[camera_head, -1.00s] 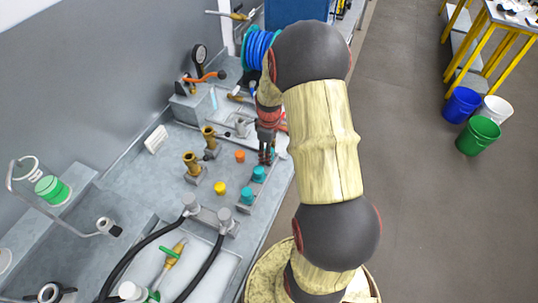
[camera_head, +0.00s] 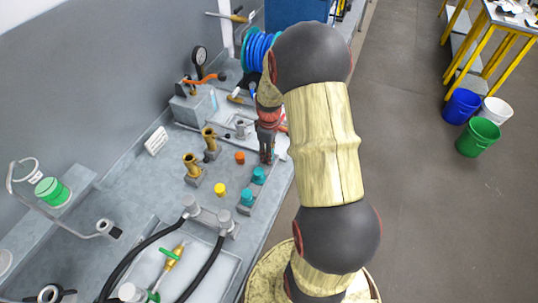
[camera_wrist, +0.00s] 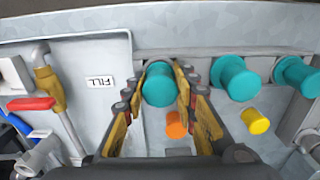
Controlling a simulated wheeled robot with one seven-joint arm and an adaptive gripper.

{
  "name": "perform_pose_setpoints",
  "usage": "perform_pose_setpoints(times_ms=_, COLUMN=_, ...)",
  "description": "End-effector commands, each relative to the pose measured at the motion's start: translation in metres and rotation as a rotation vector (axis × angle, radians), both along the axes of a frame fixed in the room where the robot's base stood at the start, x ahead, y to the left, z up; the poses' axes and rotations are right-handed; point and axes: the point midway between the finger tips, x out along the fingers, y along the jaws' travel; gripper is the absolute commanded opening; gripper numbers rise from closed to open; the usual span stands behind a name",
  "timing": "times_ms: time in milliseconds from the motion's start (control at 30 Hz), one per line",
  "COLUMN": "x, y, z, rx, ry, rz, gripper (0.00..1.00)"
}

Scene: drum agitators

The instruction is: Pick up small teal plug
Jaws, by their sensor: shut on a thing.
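A teal plug (camera_wrist: 159,86) stands between the two fingers of my gripper (camera_wrist: 158,95) in the wrist view, with a finger against each side. My gripper is shut on it. In the head view my gripper (camera_head: 266,157) points down at the bench's right side, and its fingers hide this plug. Two more teal plugs stand in a row to the right in the wrist view: a middle one (camera_wrist: 235,77) and a far right one (camera_wrist: 298,75). In the head view they are the nearer teal pieces (camera_head: 259,175) and (camera_head: 247,197).
An orange plug (camera_wrist: 176,125) and a yellow plug (camera_wrist: 255,121) stand close by. Brass fittings (camera_head: 192,163) rise to the left in the head view. A red-handled valve (camera_wrist: 40,103) and a FILL label (camera_wrist: 100,83) lie left in the wrist view.

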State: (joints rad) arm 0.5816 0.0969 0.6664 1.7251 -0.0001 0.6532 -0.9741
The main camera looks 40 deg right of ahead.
Motion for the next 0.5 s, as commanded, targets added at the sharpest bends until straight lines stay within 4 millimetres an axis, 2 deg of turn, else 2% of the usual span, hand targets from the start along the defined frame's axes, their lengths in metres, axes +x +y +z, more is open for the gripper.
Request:
perform_pose_setpoints(times_ms=200, x=0.001, y=-0.001, z=0.029, rx=-0.003, ry=-0.003, rz=0.000, gripper=0.05)
perform_pose_setpoints(times_ms=333, x=-0.016, y=0.011, z=0.052, rx=-0.002, ry=-0.003, rz=0.000, gripper=0.05)
perform_pose_setpoints(times_ms=500, x=-0.042, y=0.030, z=0.092, rx=-0.003, ry=-0.005, rz=0.000, gripper=0.05)
